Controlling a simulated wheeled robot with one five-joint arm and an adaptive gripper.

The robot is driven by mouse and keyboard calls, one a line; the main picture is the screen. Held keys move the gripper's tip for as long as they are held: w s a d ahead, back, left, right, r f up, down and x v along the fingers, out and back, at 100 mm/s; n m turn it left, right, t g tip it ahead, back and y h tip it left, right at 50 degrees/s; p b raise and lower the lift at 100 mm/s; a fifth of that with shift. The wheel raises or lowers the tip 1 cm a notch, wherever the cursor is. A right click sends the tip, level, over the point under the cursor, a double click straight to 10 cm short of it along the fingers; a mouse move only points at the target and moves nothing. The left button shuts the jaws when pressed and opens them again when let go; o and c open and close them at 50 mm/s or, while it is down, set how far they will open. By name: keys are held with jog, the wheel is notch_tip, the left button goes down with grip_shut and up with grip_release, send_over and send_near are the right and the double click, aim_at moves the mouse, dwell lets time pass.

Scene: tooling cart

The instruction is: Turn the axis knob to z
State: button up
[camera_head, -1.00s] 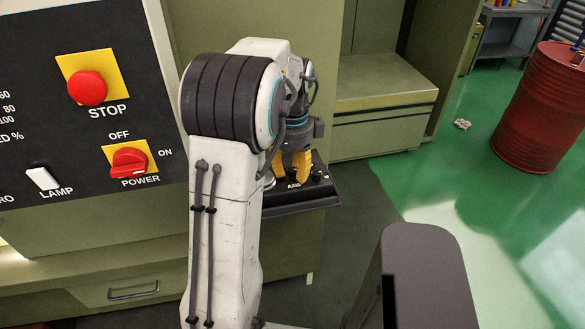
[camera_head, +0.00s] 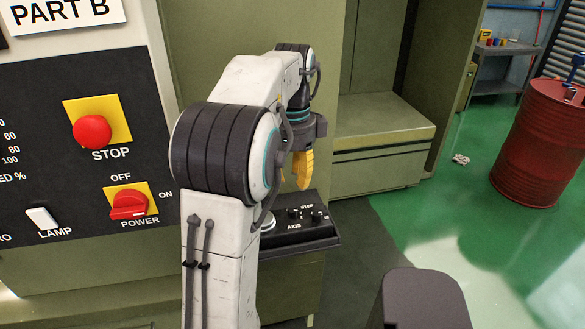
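My gripper (camera_head: 303,186), with yellow fingers, hangs above the box, pointing down and apart from the knobs. One finger mostly covers the other from this side, so the gap between them is unclear. My arm hides the left part of the box.
A second small knob (camera_head: 317,216) and a silver dial (camera_head: 268,223) are also on the box. At left, a panel carries a red STOP button (camera_head: 92,132), a red POWER switch (camera_head: 129,205) and a LAMP switch (camera_head: 42,217). A red drum (camera_head: 543,145) stands far right.

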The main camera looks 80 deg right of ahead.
jog(key=shift+r, duration=0.9)
jog(key=shift+s, duration=0.1)
